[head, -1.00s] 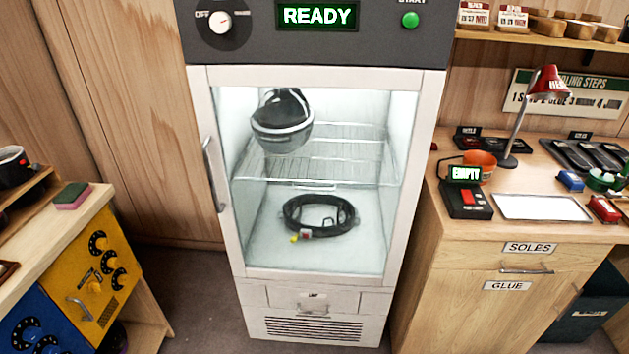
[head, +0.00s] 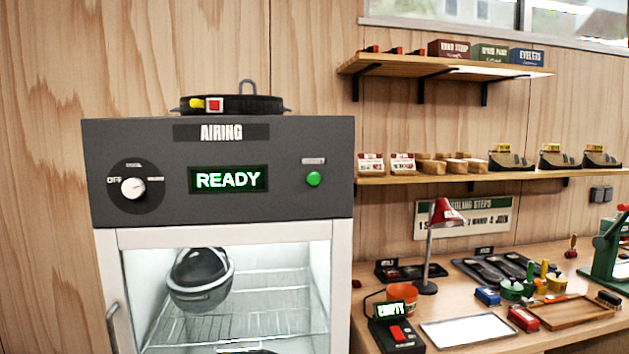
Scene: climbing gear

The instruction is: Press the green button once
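The green button (head: 314,179) is a small round knob at the right end of the dark control panel (head: 270,210) on the airing cabinet. The panel's display (head: 228,179) reads READY in green letters. A white dial (head: 133,188) sits at the panel's left, beside the word OFF. Behind the glass door, a dark helmet-like item (head: 200,280) hangs above a wire rack. Neither of my grippers shows in the head view.
A black ring-shaped item with a red and yellow buckle (head: 215,104) lies on top of the cabinet. At right, a workbench (head: 470,300) carries a red lamp (head: 440,215), a small device reading EMPTY (head: 393,325) and tools. Two wall shelves (head: 450,68) hang above it.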

